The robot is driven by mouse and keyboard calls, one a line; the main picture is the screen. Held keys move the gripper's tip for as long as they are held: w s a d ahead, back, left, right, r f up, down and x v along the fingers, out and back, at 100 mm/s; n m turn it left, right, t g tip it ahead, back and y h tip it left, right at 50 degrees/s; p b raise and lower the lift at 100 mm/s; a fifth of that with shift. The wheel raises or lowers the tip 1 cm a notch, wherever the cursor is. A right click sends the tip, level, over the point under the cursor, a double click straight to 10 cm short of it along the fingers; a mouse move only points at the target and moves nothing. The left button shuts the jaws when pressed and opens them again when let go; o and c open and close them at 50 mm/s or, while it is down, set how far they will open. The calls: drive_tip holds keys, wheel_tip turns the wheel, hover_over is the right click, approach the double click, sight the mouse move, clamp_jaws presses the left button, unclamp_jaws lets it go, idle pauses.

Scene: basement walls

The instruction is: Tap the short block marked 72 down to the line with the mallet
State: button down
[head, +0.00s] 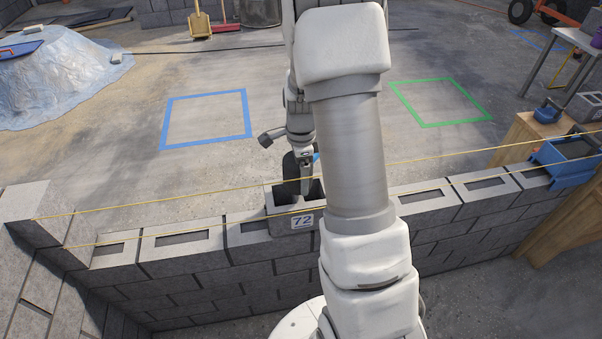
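The short grey block marked 72 (303,221) sits in the top course of the block wall, its top standing above the blocks beside it. Yellow string lines (150,203) run along the wall, one crossing near the block's top. My gripper (304,186) is over the block, its lower end at or inside the block's hollow; I cannot tell whether it touches. A dark rounded piece (289,166) shows beside it. My arm hides part of the view, and the finger opening is unclear. I cannot clearly identify the mallet.
Hollow blocks (184,239) flank the marked block. A blue tray (562,176) hangs at the right end, near a wooden box (522,135) with a blue-and-dark tool (548,112). Blue (206,146) and green (455,122) floor squares are empty. A covered mound (62,85) stands left.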

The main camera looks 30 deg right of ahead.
drive_tip(key=shift+f+b, duration=0.75)
drive_tip(key=shift+f, duration=0.6)
drive_tip(key=shift+f, duration=0.2)
drive_tip(key=shift+r, duration=0.1)
wheel_tip(320, 180, up, 4)
drive_tip(key=p, duration=0.3)
drive_tip(key=shift+f, duration=0.25)
drive_tip(key=shift+f, duration=0.2)
drive_tip(key=shift+f+b, duration=1.15)
drive_tip(key=shift+f, duration=0.4)
drive_tip(key=shift+f, duration=0.1)
